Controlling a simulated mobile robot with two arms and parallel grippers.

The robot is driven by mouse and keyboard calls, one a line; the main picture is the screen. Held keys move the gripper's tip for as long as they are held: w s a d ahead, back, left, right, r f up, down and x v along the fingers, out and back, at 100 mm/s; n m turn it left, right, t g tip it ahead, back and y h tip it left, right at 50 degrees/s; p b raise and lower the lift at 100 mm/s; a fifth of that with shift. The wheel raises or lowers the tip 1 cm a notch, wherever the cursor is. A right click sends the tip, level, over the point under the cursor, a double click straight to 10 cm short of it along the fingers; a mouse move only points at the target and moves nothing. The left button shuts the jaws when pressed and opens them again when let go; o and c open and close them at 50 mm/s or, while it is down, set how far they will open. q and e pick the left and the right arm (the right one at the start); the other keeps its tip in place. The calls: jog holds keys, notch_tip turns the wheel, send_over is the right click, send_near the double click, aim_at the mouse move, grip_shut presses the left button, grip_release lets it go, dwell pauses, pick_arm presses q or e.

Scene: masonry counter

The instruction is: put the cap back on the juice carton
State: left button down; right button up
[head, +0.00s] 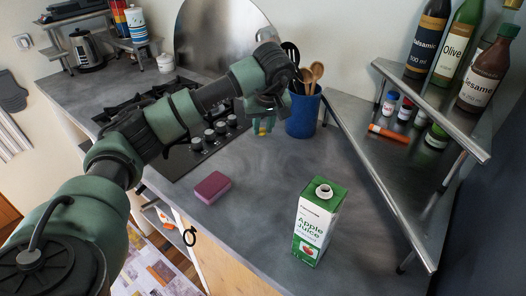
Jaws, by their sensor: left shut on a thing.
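The green and white apple juice carton (312,228) stands upright on the grey counter, right of centre. Its white spout on top is open, with a dark hole and no cap on it. My left gripper (263,126) is above the counter by the cooktop, up and to the left of the carton and apart from it. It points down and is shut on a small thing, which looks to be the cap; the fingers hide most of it. My right gripper is not in view.
A blue utensil holder (303,117) stands just right of my left gripper. A pink sponge (211,187) lies left of the carton. A metal corner shelf (436,105) with bottles and jars rises at the right. The counter around the carton is clear.

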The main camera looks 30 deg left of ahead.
aim_at(263, 132)
pick_arm(q)
notch_tip(263, 132, up, 6)
jog(key=shift+r+b, duration=0.1)
jog(key=shift+b, duration=0.25)
